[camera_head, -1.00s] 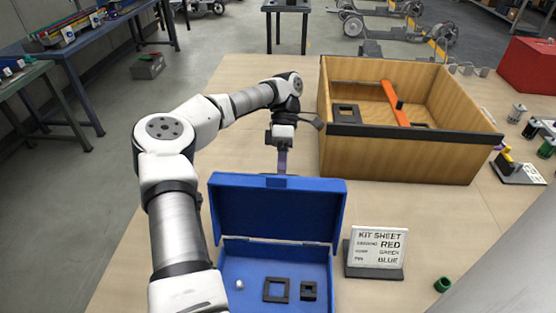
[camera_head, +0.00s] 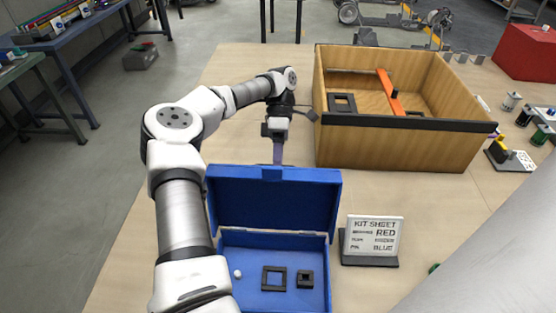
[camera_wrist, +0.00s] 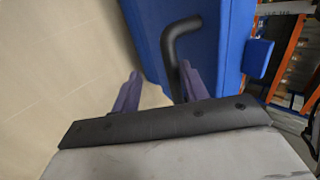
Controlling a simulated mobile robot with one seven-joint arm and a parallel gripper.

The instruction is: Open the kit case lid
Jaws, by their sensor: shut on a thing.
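The blue kit case (camera_head: 232,240) stands on the table with its lid (camera_head: 272,208) raised, about upright. Inside the case are a small white ball (camera_head: 238,274), a larger black square frame (camera_head: 265,279) and a smaller black square piece (camera_head: 305,279). My gripper (camera_head: 278,155) is behind the lid's top edge, pointing down. In the wrist view, its purple fingers (camera_wrist: 160,88) are at the black bent handle (camera_wrist: 178,45) on the blue lid, shut on it. The handle's lower end is partly hidden by the right finger.
A wooden bin (camera_head: 400,148) with an orange divider (camera_head: 388,83) stands behind, to the right of my gripper. A kit sheet sign (camera_head: 373,237) stands right of the case. Small parts and a red box (camera_head: 525,55) lie far right. Bare table surrounds the case's right front.

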